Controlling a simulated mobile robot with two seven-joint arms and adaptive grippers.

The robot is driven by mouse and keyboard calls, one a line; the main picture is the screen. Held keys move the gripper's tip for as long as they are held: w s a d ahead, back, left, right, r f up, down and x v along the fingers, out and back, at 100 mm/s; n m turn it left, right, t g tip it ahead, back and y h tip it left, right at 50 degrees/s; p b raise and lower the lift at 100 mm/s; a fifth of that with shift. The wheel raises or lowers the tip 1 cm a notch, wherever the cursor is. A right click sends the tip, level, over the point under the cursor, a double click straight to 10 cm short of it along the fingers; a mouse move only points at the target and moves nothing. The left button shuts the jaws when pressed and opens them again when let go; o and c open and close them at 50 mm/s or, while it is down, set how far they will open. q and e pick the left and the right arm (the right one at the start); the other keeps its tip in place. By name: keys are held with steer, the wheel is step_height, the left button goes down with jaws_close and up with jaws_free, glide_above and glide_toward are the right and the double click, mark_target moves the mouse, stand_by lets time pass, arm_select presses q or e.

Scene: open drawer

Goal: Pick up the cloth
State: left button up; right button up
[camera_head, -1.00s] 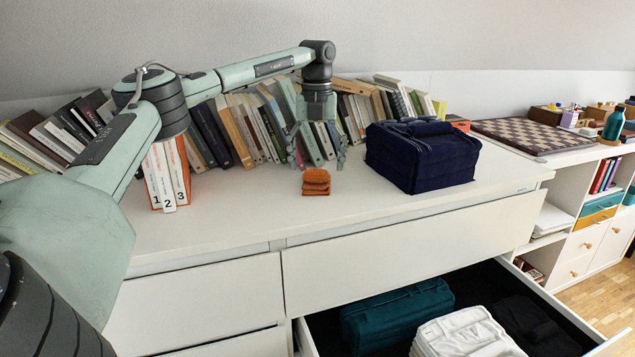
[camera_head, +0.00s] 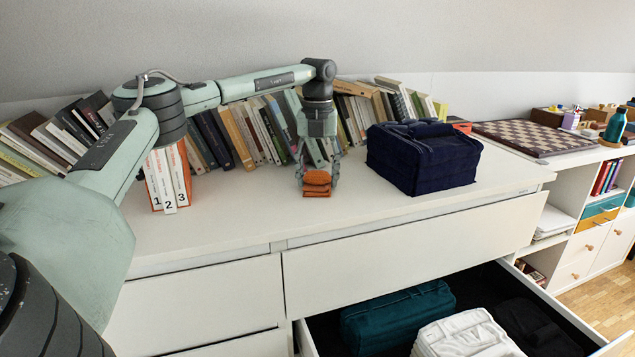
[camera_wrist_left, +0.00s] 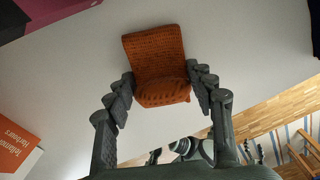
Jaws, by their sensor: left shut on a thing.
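The cloth (camera_head: 317,184) is a small folded orange-brown stack on the white dresser top. My left gripper (camera_head: 317,178) reaches down from above, with its fingers on both sides of the cloth and shut on it. In the left wrist view the orange cloth (camera_wrist_left: 158,68) has a knitted texture and lies between the two fingers of my left gripper (camera_wrist_left: 160,88). The cloth appears to rest on the dresser top. My right gripper is not in view.
A dark blue folded pile (camera_head: 424,160) stands right of the cloth. Leaning books (camera_head: 235,135) line the wall behind. Below, an open drawer (camera_head: 308,338) holds teal, white and black folded textiles. A chessboard (camera_head: 535,137) lies at the right. The dresser top (camera_head: 235,215) is clear in front.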

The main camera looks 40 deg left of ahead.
arm_select(q)
steer(key=shift+r, duration=0.15)
steer(key=shift+r, duration=0.3)
step_height(320, 180, up, 4)
steer(key=shift+s+a+f, duration=0.1)
steer(key=shift+f, duration=0.15)
steer(key=s+a+r, duration=0.2)
steer(key=s+r, duration=0.4)
steer(key=s, duration=0.5)
steer(key=shift+s+r+b, duration=0.15)
steer(key=shift+r+b, duration=0.15)
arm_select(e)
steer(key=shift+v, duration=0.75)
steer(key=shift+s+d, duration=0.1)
